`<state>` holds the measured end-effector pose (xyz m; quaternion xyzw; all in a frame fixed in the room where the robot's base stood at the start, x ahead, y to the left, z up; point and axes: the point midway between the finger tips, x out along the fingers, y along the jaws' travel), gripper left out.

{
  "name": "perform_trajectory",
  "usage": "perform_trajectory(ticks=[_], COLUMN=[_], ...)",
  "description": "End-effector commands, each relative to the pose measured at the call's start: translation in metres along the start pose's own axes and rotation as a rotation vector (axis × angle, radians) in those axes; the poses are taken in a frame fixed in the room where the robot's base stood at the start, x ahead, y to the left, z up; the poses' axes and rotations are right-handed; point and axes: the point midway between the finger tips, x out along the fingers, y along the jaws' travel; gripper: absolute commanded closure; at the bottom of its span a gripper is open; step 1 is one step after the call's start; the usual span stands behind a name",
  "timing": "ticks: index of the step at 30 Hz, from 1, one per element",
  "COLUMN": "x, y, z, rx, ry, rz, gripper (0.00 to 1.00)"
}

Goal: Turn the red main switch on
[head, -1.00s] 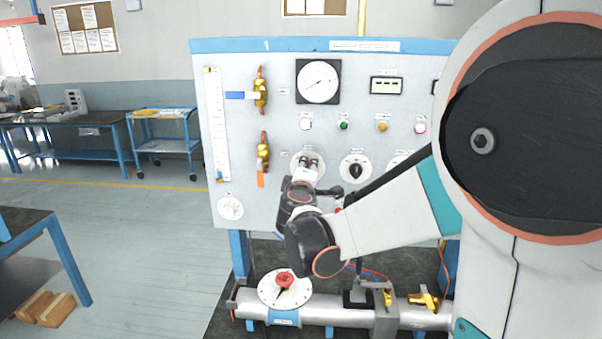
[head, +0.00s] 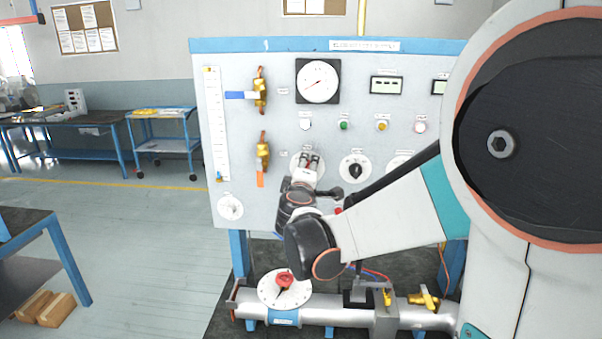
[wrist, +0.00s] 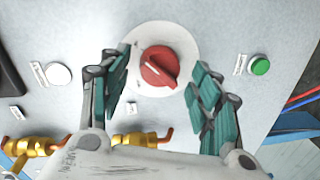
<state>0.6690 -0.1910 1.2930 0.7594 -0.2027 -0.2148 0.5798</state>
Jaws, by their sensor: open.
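The red main switch (wrist: 160,66) is a round red knob with a raised grip bar, on a white round plate (wrist: 186,45) on the panel. In the wrist view my gripper (wrist: 158,88) is open, with one teal finger on each side of the knob. Gaps show between the fingers and the knob. In the head view my gripper (head: 308,164) is at the panel below the dial gauge and largely covers the switch.
The panel (head: 235,130) carries a blue-handled valve (head: 242,95), an orange-handled valve (head: 263,155), a gauge (head: 318,81), a black knob (head: 355,169) and a green button (head: 343,126). A pipe with a red knob (head: 284,281) lies below on the bench.

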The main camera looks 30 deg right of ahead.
Motion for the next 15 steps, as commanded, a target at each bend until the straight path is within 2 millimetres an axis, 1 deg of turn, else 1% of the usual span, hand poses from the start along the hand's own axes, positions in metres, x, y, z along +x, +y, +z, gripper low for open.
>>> perform_trajectory(ticks=[5, 12, 15], x=[-0.030, -0.077, -0.092], y=[0.000, -0.001, -0.001], z=[-0.001, 0.000, 0.000], rx=[-0.001, 0.000, 0.000], ry=[0.003, 0.004, 0.003], rz=[0.000, -0.001, -0.001], gripper=[0.42, 0.42, 0.42])
